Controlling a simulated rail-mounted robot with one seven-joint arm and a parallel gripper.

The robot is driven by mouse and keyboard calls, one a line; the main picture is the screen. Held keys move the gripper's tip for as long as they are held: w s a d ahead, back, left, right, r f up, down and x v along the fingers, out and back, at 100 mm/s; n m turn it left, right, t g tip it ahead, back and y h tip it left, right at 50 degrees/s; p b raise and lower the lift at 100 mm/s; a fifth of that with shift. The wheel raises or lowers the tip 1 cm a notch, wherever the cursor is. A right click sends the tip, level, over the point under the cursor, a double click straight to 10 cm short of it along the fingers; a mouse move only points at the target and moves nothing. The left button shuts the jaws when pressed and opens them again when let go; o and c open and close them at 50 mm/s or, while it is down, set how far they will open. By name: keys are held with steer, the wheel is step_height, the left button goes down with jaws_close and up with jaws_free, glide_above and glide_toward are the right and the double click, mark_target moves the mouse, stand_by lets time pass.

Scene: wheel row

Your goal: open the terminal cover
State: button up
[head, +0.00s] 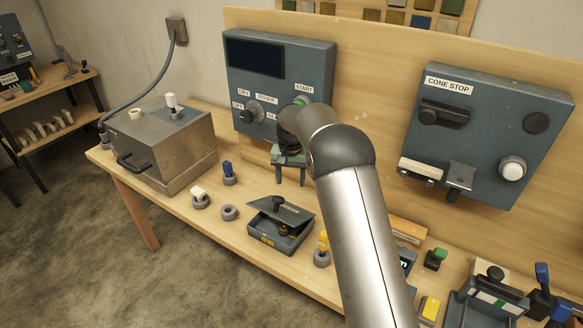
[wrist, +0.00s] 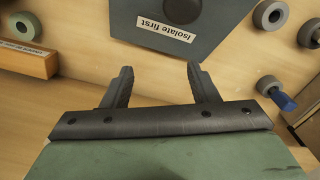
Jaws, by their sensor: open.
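The terminal cover (head: 292,212) is a dark grey lid with a dark knob, on a small dark box (head: 283,241) with a yellow label on the bench. It sits tilted, with a gap at the front where brassy parts show inside. In the wrist view, a blue-grey face that looks like this cover (wrist: 228,22) carries an "Isolate first" label and lies beyond the fingertips. My gripper (head: 290,181) points down above and behind the box, apart from it. In the wrist view my gripper (wrist: 161,72) is open, with nothing between its fingers.
A grey ring (head: 230,212), a white-topped piece (head: 200,198) and a blue-handled piece (head: 228,172) stand left of the box. A yellow-topped piece (head: 322,248) stands close on its right. A metal case (head: 165,150) is at left. A control panel (head: 280,85) stands behind.

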step_height(320, 180, up, 17)
steer(key=b, duration=0.1)
stand_by(0.3)
